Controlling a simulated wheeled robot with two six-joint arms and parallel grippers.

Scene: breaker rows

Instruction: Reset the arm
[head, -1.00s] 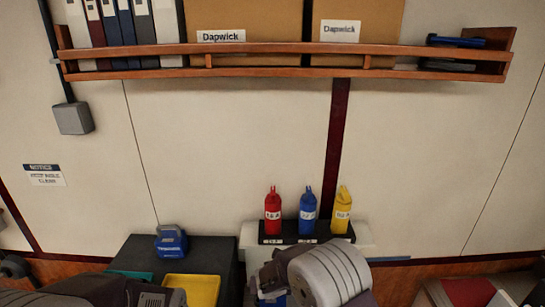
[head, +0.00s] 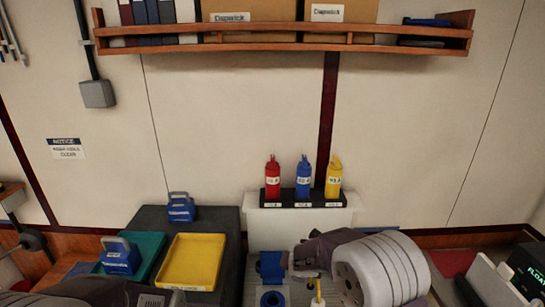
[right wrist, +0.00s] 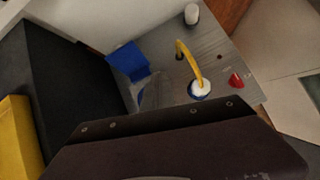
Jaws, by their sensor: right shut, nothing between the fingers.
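My right arm reaches in from the lower right in the head view. Its dark gripper (head: 300,258) is shut and empty, over the grey panel top (head: 300,290). In the right wrist view the dark gripper body fills the bottom, and its fingertips are hidden. Beyond it are a yellow hooked piece (right wrist: 189,62) in a white-and-blue round fitting, a blue block (right wrist: 128,61), a red knob (right wrist: 236,80) and a white knob (right wrist: 191,14). My left arm shows only as a dark piece at the bottom left edge of the head view; its fingertips cannot be made out.
Red (head: 272,180), blue (head: 303,178) and yellow (head: 334,177) tagged pieces stand in a black rack. Left are a yellow tray (head: 190,262), a teal tray (head: 148,250) holding a blue padlock-like piece (head: 121,257), and another blue piece (head: 180,207). A wooden shelf (head: 285,47) hangs above.

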